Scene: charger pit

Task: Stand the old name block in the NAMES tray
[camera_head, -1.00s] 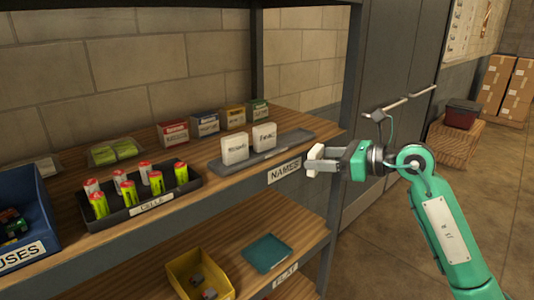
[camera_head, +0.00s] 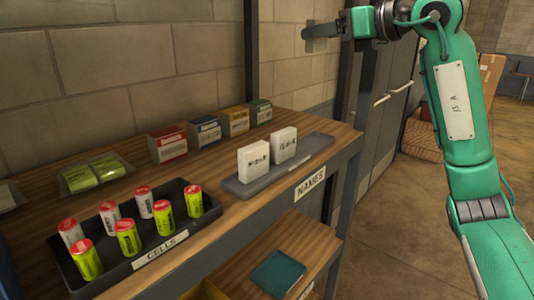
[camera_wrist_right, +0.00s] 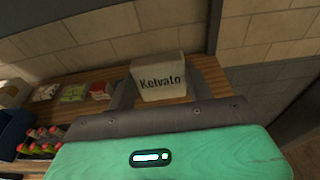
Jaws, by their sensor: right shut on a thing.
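My right gripper (camera_head: 322,30) is raised at the top of the head view, above the right end of the shelf. In the right wrist view it is shut on a white block marked "Kelvato" (camera_wrist_right: 158,80), gripped between the two dark fingers. The grey NAMES tray (camera_head: 316,146) lies along the shelf's right front edge, over the NAMES label (camera_head: 310,182). Two white name blocks, a left one (camera_head: 254,160) and a right one (camera_head: 284,145), stand upright in it. The tray's right end is bare. My left gripper is not in view.
The dark CELLS tray (camera_head: 62,262) with several cells stands left of the NAMES tray. Small boxes (camera_head: 168,145) stand in a row behind. A shelf post (camera_head: 345,90) rises at the right back. A teal tray (camera_head: 278,274) lies on the lower shelf.

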